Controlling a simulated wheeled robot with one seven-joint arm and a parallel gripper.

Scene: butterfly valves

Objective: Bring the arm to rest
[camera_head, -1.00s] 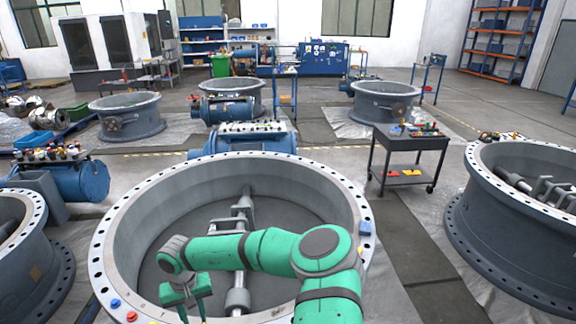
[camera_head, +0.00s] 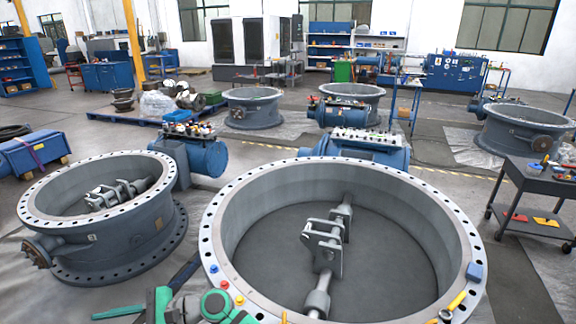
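My green and grey arm (camera_head: 215,305) shows only at the bottom edge, left of centre, low in front of the large valve ring. My gripper (camera_head: 118,312) seems to be the green part that reaches left from the arm's end. It is partly cut off by the frame edge, and I cannot tell whether its fingers are open or shut. I see nothing held in it. The large grey valve ring (camera_head: 258,205) stands to the right of the arm, with a shaft and bracket (camera_head: 323,245) inside.
A smaller valve ring (camera_head: 105,240) stands close on the left. A tool cart (camera_head: 535,182) stands at the right. Blue actuators (camera_head: 205,157) stand behind the rings.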

